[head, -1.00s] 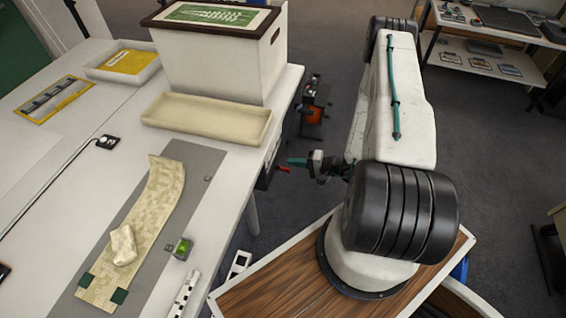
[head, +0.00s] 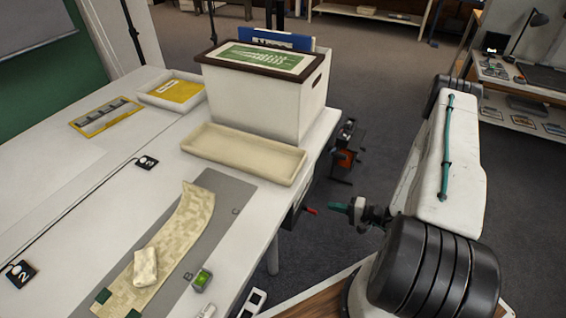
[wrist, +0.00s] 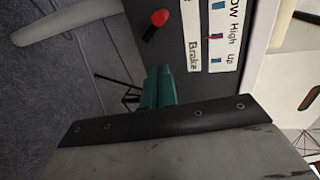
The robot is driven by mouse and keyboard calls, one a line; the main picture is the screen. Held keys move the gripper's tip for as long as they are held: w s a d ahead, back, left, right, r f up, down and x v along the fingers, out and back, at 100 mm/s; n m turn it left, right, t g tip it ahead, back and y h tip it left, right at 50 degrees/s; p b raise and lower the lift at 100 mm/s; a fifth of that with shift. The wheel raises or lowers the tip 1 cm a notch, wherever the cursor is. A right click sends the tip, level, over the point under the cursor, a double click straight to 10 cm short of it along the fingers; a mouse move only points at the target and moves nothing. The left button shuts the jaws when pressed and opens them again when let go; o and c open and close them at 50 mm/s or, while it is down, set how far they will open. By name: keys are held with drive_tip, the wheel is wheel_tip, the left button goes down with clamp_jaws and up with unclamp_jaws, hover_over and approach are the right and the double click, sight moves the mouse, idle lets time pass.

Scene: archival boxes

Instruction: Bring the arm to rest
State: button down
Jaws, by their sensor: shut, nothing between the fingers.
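My arm is folded up at the right of the head view, over my own base. My gripper (head: 343,208) points left toward the side of the white table (head: 95,162), with an open gap of floor between them. In the wrist view its teal fingers (wrist: 158,88) are together with nothing between them. Beyond the fingers is a dark panel (wrist: 187,30) with a red knob (wrist: 160,18) and labels reading "High", "Up" and "Brake". The fingers appear apart from the panel.
Dark floor is open behind.

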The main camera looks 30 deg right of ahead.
drive_tip(key=s+a+r+n+g+h, duration=0.3)
drive_tip(key=s+a+r, duration=0.3)
drive_tip(key=r, duration=1.1)
drive_tip(key=s+a+r+n+g+h, duration=0.3)
drive_tip(key=s+a+r, duration=0.3)
drive_tip(key=r, duration=1.1)
drive_tip(key=s+a+r+n+g+h, duration=0.3)
drive_tip(key=s+a+r, duration=0.3)
drive_tip(key=r, duration=1.1)
drive_tip(key=shift+s+a+r+n+g+h, duration=0.2)
drive_tip(key=shift+s+a+n+g+h, duration=0.15)
drive_tip(key=shift+s+n+g, duration=0.45)
